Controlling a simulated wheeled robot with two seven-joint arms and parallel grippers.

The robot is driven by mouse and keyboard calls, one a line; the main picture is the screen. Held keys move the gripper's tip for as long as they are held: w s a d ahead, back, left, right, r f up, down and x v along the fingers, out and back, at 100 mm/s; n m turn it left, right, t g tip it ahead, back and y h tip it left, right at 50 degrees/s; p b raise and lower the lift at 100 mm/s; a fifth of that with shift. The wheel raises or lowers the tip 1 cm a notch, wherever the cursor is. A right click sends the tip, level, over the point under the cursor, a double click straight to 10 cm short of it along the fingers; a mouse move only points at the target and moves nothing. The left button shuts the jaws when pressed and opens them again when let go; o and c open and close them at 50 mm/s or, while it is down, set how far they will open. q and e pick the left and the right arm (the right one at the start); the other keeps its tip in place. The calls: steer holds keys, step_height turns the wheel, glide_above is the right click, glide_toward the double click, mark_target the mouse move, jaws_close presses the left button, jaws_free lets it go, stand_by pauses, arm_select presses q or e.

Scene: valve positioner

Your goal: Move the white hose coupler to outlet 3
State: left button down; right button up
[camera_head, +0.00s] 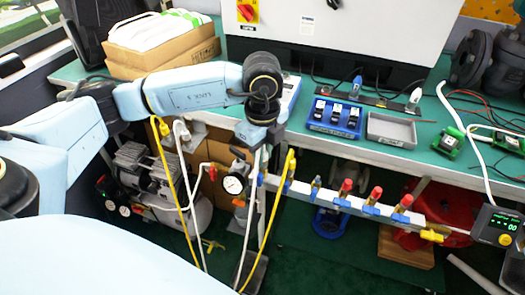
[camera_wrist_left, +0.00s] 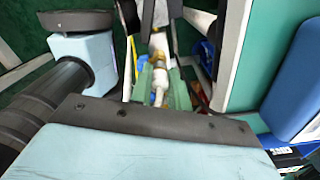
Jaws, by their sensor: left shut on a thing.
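My left gripper (camera_head: 242,156) points down at the left end of the outlet rail (camera_head: 433,226). In the left wrist view its green fingers (camera_wrist_left: 160,84) are shut on the white hose coupler (camera_wrist_left: 158,60), a pale fitting with brass parts. In the head view the wrist and fingers mostly hide the coupler. Whether it is seated on an outlet or apart from it I cannot tell. Several outlets with red caps, such as one (camera_head: 376,194), stand along the rail to the right. Their numbers are not readable. My right gripper is not in view.
A yellow hose (camera_head: 276,200) rises to the rail just right of my gripper. A pressure gauge (camera_head: 233,185) sits close by. The green bench (camera_head: 400,160) above the rail holds a blue tray (camera_head: 334,128) and a grey tray (camera_head: 391,140). A compressor (camera_head: 150,175) stands below left.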

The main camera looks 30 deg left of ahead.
arm_select(q)
steer(key=shift+r+p, duration=0.9)
steer(key=shift+r, duration=0.2)
stand_by(0.7)
steer(key=shift+r+p, duration=1.6)
steer(key=shift+r, duration=0.3)
